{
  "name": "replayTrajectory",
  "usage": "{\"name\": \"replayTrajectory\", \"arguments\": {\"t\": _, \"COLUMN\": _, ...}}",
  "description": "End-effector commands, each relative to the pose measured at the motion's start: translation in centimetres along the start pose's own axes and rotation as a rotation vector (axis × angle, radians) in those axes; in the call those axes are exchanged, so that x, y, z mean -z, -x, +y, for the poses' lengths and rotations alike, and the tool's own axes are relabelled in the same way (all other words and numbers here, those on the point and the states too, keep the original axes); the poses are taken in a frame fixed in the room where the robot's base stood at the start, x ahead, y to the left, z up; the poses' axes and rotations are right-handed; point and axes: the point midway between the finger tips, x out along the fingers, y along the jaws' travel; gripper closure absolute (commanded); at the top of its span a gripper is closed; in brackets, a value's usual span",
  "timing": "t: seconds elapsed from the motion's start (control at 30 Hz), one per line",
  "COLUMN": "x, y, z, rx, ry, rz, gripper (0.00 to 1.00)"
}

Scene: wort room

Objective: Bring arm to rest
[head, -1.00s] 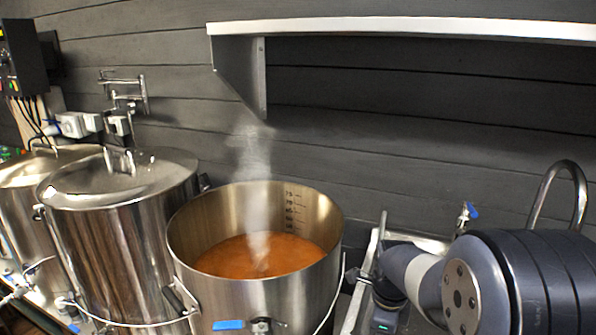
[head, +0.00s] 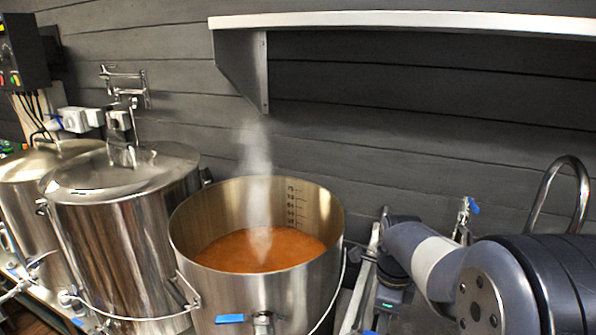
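My arm (head: 500,285) shows at the lower right in the head view, folded low beside the open kettle. Its grey and white links point left toward the sink edge. My gripper's fingers are not visible; the end of the arm is hidden behind its own links or outside the picture.
An open steel kettle (head: 185,240) with steaming orange-brown liquid (head: 262,250) stands left of my arm. Lidded steel kettles (head: 120,240) stand further left. A white shelf (head: 400,20) hangs above on the dark plank wall. A curved tap (head: 560,185) rises behind my arm.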

Motion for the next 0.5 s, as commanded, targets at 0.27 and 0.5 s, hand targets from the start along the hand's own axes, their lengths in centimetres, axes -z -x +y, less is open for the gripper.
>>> {"name": "replayTrajectory", "arguments": {"t": 0.27, "x": 0.0, "y": 5.8, "z": 0.0, "rx": 0.004, "ry": -0.001, "rz": -0.002, "gripper": 0.63}}
{"name": "replayTrajectory", "arguments": {"t": 0.5, "x": 0.1, "y": 0.8, "z": 0.1, "rx": -0.007, "ry": 0.000, "rz": 0.003, "gripper": 0.63}}
